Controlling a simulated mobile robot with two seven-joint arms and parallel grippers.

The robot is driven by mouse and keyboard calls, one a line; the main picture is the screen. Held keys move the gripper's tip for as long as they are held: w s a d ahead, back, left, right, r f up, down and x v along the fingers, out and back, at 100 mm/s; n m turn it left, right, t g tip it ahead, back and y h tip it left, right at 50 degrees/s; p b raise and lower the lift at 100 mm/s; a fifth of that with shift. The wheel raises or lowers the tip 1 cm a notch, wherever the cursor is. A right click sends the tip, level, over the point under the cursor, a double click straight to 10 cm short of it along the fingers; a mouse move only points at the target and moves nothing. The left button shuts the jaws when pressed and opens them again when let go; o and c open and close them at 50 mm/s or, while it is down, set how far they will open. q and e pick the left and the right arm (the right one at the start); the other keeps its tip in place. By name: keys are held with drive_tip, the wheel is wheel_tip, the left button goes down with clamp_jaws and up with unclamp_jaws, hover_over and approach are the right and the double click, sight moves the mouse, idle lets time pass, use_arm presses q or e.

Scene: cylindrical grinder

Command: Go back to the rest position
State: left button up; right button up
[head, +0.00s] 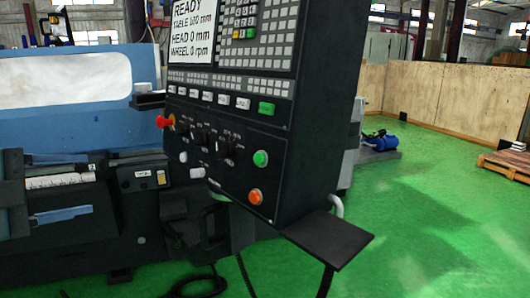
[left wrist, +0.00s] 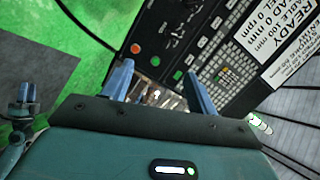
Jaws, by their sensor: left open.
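My left gripper (head: 78,187) is at the left of the head view, in front of the grinder's lower part. Its two light blue fingers point right and stand apart with nothing held between them. In the left wrist view the same open fingers (left wrist: 158,70) point towards the dark control panel (left wrist: 237,45), apart from it as far as I can tell. The control panel (head: 225,135) fills the middle of the head view; its screen (head: 193,30) reads READY, with head at 0 mm and wheel at 0 rpm.
The panel carries a green button (head: 261,158), an orange button (head: 256,197) and a red knob (head: 163,122). A dark shelf (head: 328,238) juts out below it. The blue grinder (head: 70,125) stands behind. Green floor (head: 425,220) is open at right, before a wooden wall (head: 440,95) and pallet (head: 508,163).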

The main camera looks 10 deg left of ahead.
use_arm(q)
drive_tip(key=w+d+f+n+g+h+p, duration=0.1)
drive_tip(key=w+d+f+n+h+p, duration=0.15)
drive_tip(key=d+f, duration=0.75)
drive_tip(key=w+d+f+n+g+h+p, duration=0.15)
drive_tip(key=w+d+f, duration=0.25)
drive_tip(key=d+f, duration=0.55)
drive_tip(key=s+d+f+n+y+p, duration=0.1)
drive_tip(key=s+f+n+y, duration=0.2)
drive_tip(key=s+f+n, duration=0.3)
drive_tip(key=s+d+f+n+y+p, duration=0.1)
drive_tip(key=s+f+n+y, duration=0.3)
drive_tip(key=f, duration=1)
drive_tip(key=s+n+p, duration=0.1)
drive_tip(key=s+n, duration=0.1)
drive_tip(key=shift+s+d+n+g, duration=0.2)
drive_tip(key=shift+s+n+g, duration=0.1)
drive_tip(key=shift+g, duration=0.05)
use_arm(e)
drive_tip(key=shift+d+r+g+h, duration=0.3)
drive_tip(key=shift+d+r+h, duration=0.3)
drive_tip(key=shift+d+r, duration=0.55)
use_arm(q)
drive_tip(key=shift+r, duration=0.1)
use_arm(e)
drive_tip(key=shift+a+r, duration=0.1)
drive_tip(key=shift+r, duration=0.1)
drive_tip(key=shift+s+a+f, duration=0.1)
drive_tip(key=shift+s, duration=0.1)
drive_tip(key=shift+w, duration=0.2)
